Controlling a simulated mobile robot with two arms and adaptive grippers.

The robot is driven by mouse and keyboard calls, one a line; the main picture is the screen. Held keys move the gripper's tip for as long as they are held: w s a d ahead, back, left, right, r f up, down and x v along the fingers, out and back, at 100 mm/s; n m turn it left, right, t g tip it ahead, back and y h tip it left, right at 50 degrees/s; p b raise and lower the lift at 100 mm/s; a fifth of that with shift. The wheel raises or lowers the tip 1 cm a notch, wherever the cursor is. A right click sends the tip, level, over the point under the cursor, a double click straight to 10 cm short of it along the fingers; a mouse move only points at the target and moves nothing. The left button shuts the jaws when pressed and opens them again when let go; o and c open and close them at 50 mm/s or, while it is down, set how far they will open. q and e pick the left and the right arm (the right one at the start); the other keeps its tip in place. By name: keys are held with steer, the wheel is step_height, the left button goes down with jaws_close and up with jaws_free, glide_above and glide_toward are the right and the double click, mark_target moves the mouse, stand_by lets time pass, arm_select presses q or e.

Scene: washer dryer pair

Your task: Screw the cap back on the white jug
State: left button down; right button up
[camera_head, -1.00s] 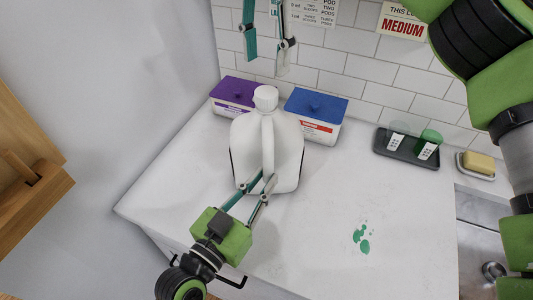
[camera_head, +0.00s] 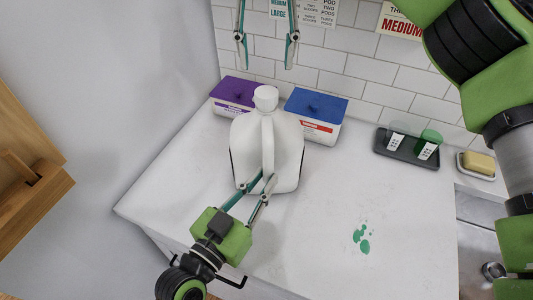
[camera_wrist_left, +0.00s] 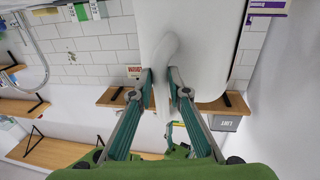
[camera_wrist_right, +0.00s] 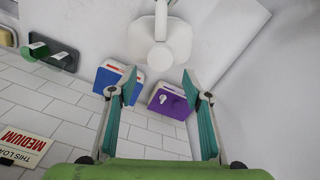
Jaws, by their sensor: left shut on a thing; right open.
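The white jug (camera_head: 284,150) stands upright on the white counter, its handle toward the front. A white cap (camera_head: 265,94) sits on its neck; how tightly it sits I cannot tell. The jug (camera_wrist_right: 178,40) and round cap (camera_wrist_right: 160,56) also show in the right wrist view. My left gripper (camera_head: 257,184) is shut on the jug's handle (camera_head: 268,147), low on the front side. The left wrist view shows its fingers (camera_wrist_left: 161,88) either side of the handle (camera_wrist_left: 160,52). My right gripper (camera_head: 266,50) is open and empty, its fingers apart above and behind the cap in the picture.
A purple-lidded box (camera_head: 236,92) and a blue-lidded box (camera_head: 315,106) stand behind the jug against the tiled wall. A dark tray (camera_head: 398,153) with a green cup (camera_head: 429,141) and a soap dish (camera_head: 475,173) are at right. Green spill (camera_head: 362,240) marks otherwise clear counter.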

mark_target(266, 92)
steer(key=shift+f, duration=4)
